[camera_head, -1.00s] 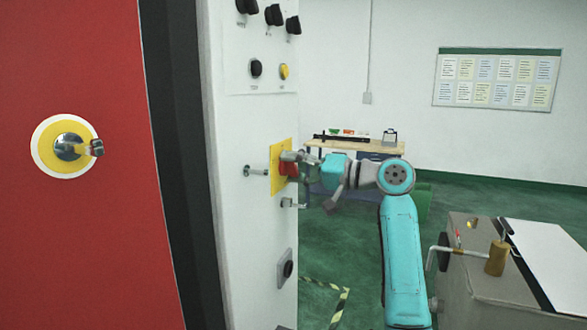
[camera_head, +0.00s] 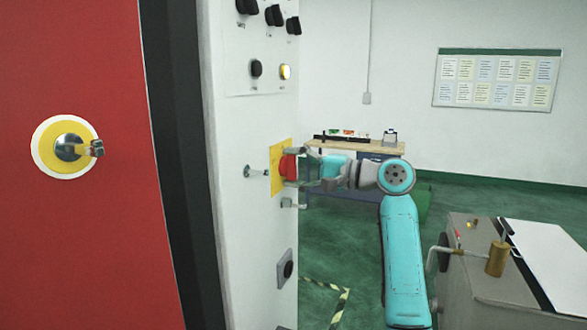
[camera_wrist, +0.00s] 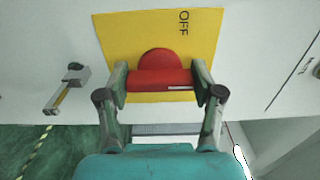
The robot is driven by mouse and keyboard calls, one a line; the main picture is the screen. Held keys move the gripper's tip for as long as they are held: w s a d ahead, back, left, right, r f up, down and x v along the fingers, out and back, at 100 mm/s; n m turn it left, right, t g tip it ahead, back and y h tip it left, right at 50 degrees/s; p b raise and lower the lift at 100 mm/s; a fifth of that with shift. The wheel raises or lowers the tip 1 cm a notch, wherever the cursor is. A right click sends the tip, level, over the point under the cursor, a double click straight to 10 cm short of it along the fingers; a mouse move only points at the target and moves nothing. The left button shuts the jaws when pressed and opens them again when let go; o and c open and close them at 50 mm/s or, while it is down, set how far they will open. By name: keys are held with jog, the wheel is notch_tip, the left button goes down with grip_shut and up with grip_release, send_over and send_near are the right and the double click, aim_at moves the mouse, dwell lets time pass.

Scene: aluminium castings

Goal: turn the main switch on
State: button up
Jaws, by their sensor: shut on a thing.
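The main switch is a red rotary handle (camera_head: 289,166) on a yellow plate (camera_head: 275,172), on the side of the white cabinet. My gripper (camera_head: 299,168) is shut on the red handle, one finger above it and one below in the head view. In the wrist view the red handle (camera_wrist: 160,79) lies crosswise between the two fingers of my gripper (camera_wrist: 160,84). The yellow plate (camera_wrist: 120,37) carries the word OFF, which reads turned sideways at the upper right. Any ON mark is not seen.
Black knobs and a bright yellow lamp (camera_head: 286,71) sit higher on the cabinet panel (camera_head: 235,75). Metal handles (camera_head: 257,172) are close beside and below the plate. A red door (camera_head: 80,240) fills the left. A grey machine (camera_head: 480,265) stands at the right.

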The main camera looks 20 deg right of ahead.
dwell(0.4)
jog(key=o, duration=1.2)
jog(key=shift+c, duration=0.2)
jog(key=v, duration=1.2)
jog(key=shift+s, duration=0.1)
